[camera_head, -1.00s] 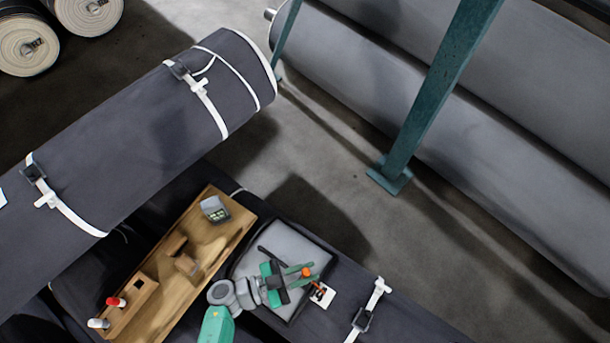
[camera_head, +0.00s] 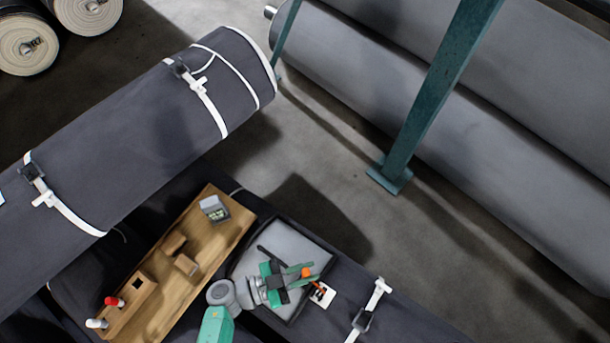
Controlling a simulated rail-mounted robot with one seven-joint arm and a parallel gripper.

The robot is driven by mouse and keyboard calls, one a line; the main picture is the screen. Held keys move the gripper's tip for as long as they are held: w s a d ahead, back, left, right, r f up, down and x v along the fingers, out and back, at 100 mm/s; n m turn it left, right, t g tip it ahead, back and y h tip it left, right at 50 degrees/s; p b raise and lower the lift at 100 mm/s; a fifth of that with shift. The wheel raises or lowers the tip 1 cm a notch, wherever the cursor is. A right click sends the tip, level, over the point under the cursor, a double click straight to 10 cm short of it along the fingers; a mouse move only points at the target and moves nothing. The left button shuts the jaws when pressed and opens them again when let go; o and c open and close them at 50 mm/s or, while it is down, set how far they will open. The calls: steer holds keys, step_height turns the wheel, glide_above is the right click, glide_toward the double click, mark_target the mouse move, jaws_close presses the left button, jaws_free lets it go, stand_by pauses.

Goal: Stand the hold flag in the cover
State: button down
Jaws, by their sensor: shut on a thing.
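My gripper (camera_head: 293,275) is low over a grey, dark-rimmed tray (camera_head: 290,238) at the bottom centre. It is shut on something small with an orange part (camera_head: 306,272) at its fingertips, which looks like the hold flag. The fingers hide most of it, so its tilt cannot be told. A white card with orange and black marks (camera_head: 324,294) lies at the tray's lower right edge, close to the fingertips. I cannot tell for sure which thing is the cover; a dark wrapped roll (camera_head: 120,150) with white straps fills the left.
A wooden tray (camera_head: 215,240) left of my gripper holds a small grey device (camera_head: 213,208), wooden blocks, and red (camera_head: 114,301) and white (camera_head: 97,323) pegs. A teal post (camera_head: 425,110) and big grey rolls (camera_head: 360,80) stand beyond. Bare floor lies between.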

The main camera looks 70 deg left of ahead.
steer(key=shift+f+b, duration=1.1)
steer(key=shift+f, duration=2.1)
steer(key=c, duration=1.2)
jaws_free()
steer(key=shift+c, duration=0.2)
steer(key=shift+s, duration=0.1)
steer(key=s+p, duration=0.1)
steer(key=s, duration=0.6)
steer(key=shift+s, duration=0.3)
